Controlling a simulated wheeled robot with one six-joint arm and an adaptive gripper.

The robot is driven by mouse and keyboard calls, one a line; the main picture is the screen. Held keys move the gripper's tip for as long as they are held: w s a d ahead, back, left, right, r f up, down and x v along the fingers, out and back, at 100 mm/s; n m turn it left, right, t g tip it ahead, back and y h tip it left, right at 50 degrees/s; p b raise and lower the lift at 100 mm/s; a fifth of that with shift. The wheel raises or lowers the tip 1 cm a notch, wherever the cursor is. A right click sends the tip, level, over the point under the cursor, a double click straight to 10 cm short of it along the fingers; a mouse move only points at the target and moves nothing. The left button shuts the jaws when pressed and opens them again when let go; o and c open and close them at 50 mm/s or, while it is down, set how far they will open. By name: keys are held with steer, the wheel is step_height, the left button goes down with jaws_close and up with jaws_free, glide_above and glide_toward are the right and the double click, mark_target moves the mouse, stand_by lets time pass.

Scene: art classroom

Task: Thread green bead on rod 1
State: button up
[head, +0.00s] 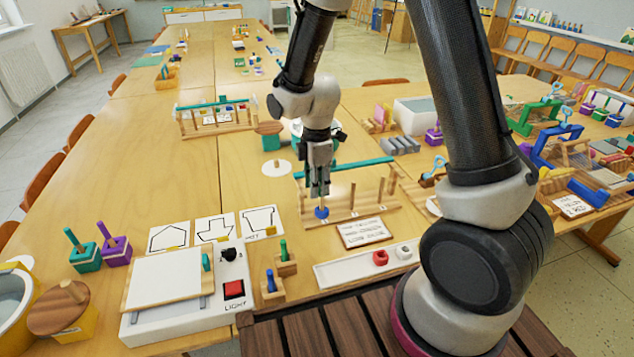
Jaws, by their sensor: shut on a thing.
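My gripper (319,192) points straight down over the front left of a wooden rod rack (360,209) with upright rods and a teal bar. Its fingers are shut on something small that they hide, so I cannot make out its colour. A blue bead (321,212) sits low on the rack just below the fingertips. A rod in line with the gripper is mostly hidden by it. I cannot pick out a green bead. A red bead (380,257) and a whitish bead (403,251) lie in the white tray (335,273) in front. A lettered card (364,232) lies at the rack's front.
The light box (170,325) stands front left, behind it picture cards (213,229). Small wooden blocks with blue and green pegs (272,289) stand left of the tray. Another rack (215,117) is farther back. Right tables are crowded. Open tabletop lies left of the rack.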

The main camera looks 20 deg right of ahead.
steer(key=o, duration=0.8)
step_height(320, 180, up, 12)
stand_by(0.3)
stand_by(0.5)
